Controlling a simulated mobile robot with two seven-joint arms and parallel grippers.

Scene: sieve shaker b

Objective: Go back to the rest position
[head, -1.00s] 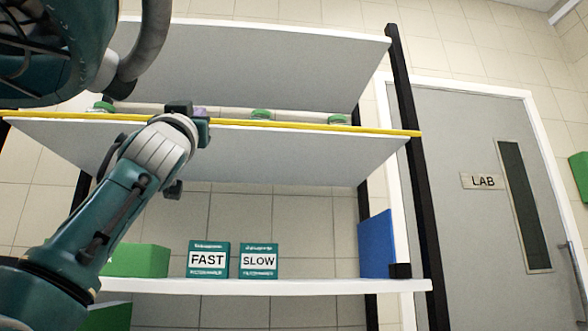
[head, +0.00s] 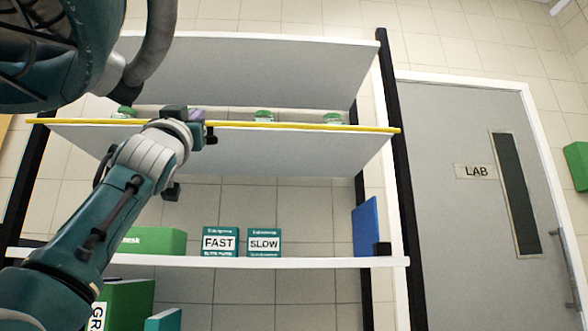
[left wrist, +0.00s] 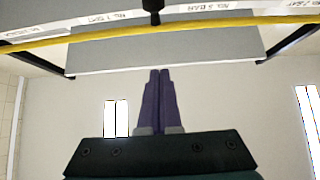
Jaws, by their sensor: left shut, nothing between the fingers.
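My left gripper (head: 197,115) is at the yellow-edged middle shelf (head: 262,125) in the head view, in front of its left part. Its purple fingers (left wrist: 159,80) are together and empty in the left wrist view. They point toward the shelf, whose yellow front edge (left wrist: 100,37) crosses the top of that picture with white labels above it. My left arm hides part of the shelf's left side in the head view. My right gripper is not in view.
Several green-topped items (head: 263,116) stand on the middle shelf. The lower white shelf (head: 320,262) holds a FAST box (head: 220,243), a SLOW box (head: 264,243), a green box (head: 152,241) and a blue panel (head: 366,227). A black post (head: 398,170) stands left of the grey LAB door (head: 450,250).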

